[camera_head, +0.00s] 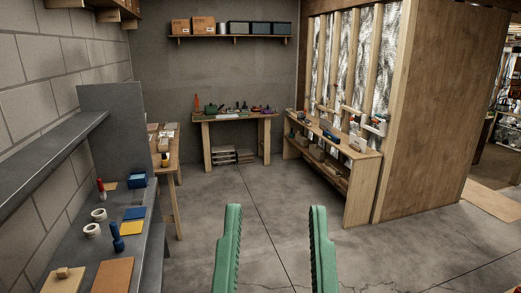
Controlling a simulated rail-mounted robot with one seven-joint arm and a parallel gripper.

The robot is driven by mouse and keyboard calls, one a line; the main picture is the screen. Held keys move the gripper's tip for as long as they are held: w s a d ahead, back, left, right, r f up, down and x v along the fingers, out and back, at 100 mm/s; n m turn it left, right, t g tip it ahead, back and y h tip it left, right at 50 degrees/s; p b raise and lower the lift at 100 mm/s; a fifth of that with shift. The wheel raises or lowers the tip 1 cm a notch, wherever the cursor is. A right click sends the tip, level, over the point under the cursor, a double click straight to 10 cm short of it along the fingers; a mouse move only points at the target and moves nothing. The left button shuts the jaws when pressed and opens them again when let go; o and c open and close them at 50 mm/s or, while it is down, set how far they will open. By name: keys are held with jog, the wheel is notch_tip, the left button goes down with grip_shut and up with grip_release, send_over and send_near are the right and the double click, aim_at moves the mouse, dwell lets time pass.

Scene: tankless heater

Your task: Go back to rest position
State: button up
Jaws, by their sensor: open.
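My gripper (275,244) shows at the bottom middle of the head view as two green, ridged fingers pointing up. The fingers stand well apart and nothing is between them. Behind and between them is bare concrete floor, and they touch nothing that I can see. The rest of the gripper and the arm is below the picture's edge.
A grey bench (134,240) at the left holds white tape rolls, a blue torch (117,240) and a blue box (137,181). A wooden workbench (238,118) stands at the back. A wooden shelf bench (357,188) stands right. The middle floor (255,195) is clear.

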notch_tip(320, 180, up, 21)
jog(key=p, duration=1.7)
notch_tip(320, 180, down, 41)
jog(key=b, duration=4.1)
jog(key=shift+d, duration=0.2)
jog(key=shift+w+f, duration=0.1)
jog(key=shift+f, duration=0.05)
